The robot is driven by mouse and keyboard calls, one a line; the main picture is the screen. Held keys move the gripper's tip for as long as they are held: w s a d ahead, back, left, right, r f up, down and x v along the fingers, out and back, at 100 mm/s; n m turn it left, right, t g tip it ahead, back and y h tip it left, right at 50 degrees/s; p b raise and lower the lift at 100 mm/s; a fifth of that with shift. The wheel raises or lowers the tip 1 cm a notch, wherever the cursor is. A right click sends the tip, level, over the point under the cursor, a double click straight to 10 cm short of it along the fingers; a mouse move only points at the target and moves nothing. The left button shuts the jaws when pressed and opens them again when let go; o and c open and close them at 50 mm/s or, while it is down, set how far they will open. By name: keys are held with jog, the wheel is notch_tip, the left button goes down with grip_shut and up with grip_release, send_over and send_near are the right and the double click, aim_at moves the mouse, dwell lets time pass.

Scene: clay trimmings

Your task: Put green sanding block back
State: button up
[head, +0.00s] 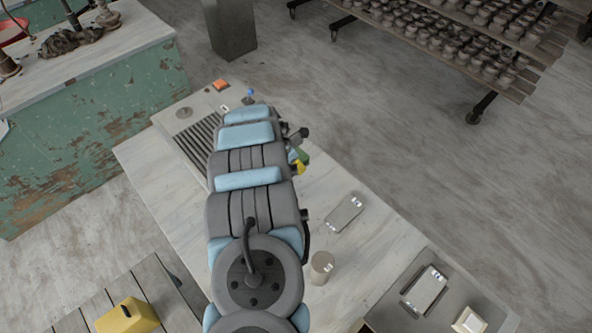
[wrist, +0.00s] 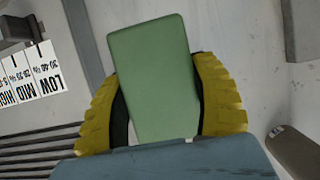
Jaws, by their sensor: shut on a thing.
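The green sanding block (wrist: 154,75) is between the two yellow ridged fingers of my gripper (wrist: 163,110), which are shut on it, in the wrist view. The block is slightly tilted in the picture, its far end beyond the fingertips. In the head view my arm covers much of the table, and only a small green part of the block (head: 303,157) shows beside the yellow of my gripper (head: 299,168). I cannot tell whether the block touches the table below.
A grey slotted unit (head: 183,113) with an orange item (head: 221,85) lies at the table's far left. A grey metal plate (head: 344,214), a brown cup (head: 322,267) and a tray (head: 412,309) lie nearer. White LOW/MID labels (wrist: 32,75) show in the wrist view.

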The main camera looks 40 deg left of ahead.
jog(key=w+f+b, duration=0.1)
jog(key=f, duration=0.1)
jog(key=w+a+f+b, duration=0.1)
jog(key=b, duration=0.1)
jog(key=shift+w+a+f, duration=0.1)
jog(key=shift+w+f, duration=0.05)
jog(key=shift+f, duration=0.25)
jog(key=shift+w+a+f+b, duration=0.25)
jog(key=shift+w+b, duration=0.15)
jog(key=shift+b, duration=0.5)
jog(key=shift+w+f+b, duration=0.25)
jog(key=shift+f+b, duration=0.2)
jog(key=shift+b, duration=0.25)
notch_tip(320, 180, down, 3)
jog(key=shift+s+r+b, duration=0.1)
jog(key=shift+b, duration=0.5)
jog(key=shift+r, duration=0.1)
jog(key=shift+f, duration=0.25)
jog(key=o, duration=1.1)
jog(key=shift+r, duration=0.1)
